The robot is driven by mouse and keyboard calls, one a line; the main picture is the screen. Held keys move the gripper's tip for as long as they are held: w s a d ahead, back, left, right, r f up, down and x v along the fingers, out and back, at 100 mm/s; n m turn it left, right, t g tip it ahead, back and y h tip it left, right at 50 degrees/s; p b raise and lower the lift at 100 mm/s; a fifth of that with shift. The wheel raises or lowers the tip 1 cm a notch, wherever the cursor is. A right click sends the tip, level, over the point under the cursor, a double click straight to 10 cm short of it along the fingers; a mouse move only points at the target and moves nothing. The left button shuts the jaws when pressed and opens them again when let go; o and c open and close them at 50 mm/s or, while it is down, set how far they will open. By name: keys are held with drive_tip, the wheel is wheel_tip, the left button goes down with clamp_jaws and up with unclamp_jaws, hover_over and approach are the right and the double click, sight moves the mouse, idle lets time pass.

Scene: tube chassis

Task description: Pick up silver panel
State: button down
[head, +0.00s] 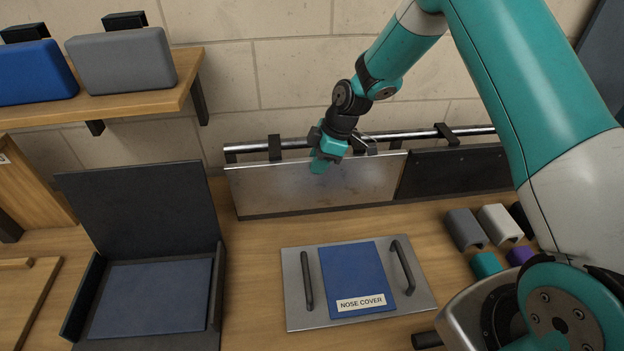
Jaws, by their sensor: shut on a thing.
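The silver panel (290,188) is a wide, shiny rectangular sheet standing nearly upright against the wall rail, to the left of a black panel (455,173). My gripper (324,160) reaches down from above and is shut on the panel's top edge, near its middle. The teal fingers cover a small part of the panel's upper face. The panel's lower edge is at or close to the dark ledge along the bench; I cannot tell whether they touch.
A metal rail (240,147) with black brackets runs behind the panel. In front lies a grey plate with handles (298,318) and a blue NOSE COVER sheet (352,270). An open dark case (140,205) stands left. Small grey, white, teal and purple blocks (465,229) sit right.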

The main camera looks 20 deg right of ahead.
drive_tip(key=shift+w+r, duration=0.25)
